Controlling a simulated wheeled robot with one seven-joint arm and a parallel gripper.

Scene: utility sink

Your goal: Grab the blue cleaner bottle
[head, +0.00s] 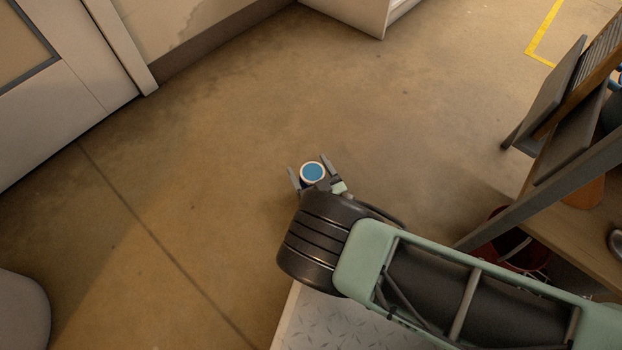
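A round blue face with a white rim, which looks like one end of the blue cleaner bottle (312,172), shows in the head view between the two fingers of my gripper (311,174). The fingers lie close on its left and right sides, and the gripper looks shut on it. The rest of the bottle is hidden, and no label shows. My dark wrist and pale green arm come in from the lower right and cover what is below them.
A wooden shelf unit or bench with grey metal posts (540,190) stands at the right, with a dark red bucket (520,245) beneath. A white cabinet (352,12) stands at the top. A pale door (60,80) is at upper left. The brown floor (200,170) between is clear.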

